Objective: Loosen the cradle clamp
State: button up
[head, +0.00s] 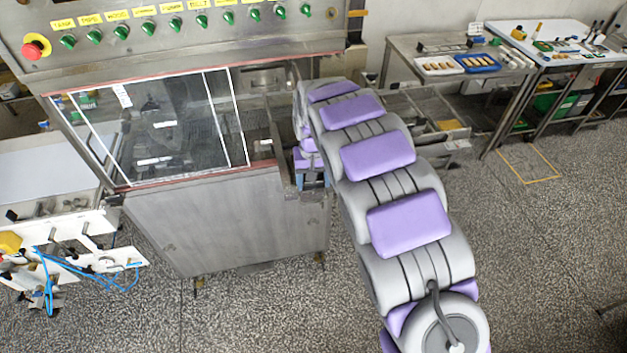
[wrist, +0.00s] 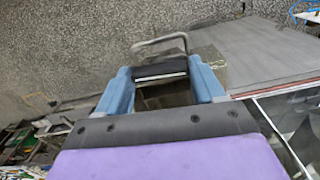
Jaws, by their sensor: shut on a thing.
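My gripper (wrist: 160,68) has two blue fingers, seen in the wrist view on either side of a dark block with a bent grey bar at its far end. This seems to be the cradle clamp (wrist: 161,45), and the fingers are shut on it. In the head view my gripper (head: 313,180) is at the right end of the steel enrober, low beside its side wall. My own purple and grey arm hides part of that spot, and the clamp cannot be made out there.
The enrober (head: 230,225) has a clear hinged cover (head: 150,125) and a panel (head: 190,25) of green knobs with a red stop button. A steel table (head: 405,60) with trays stands at the back right. Speckled floor (head: 540,260) is open at the right.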

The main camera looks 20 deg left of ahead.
jog(key=shift+n, duration=0.7)
jog(key=o, duration=1)
jog(key=shift+o, duration=0.2)
jog(key=shift+r, duration=0.1)
notch_tip(320, 180, up, 17)
jog(key=shift+a+b, duration=0.15)
jog(key=shift+b, duration=0.15)
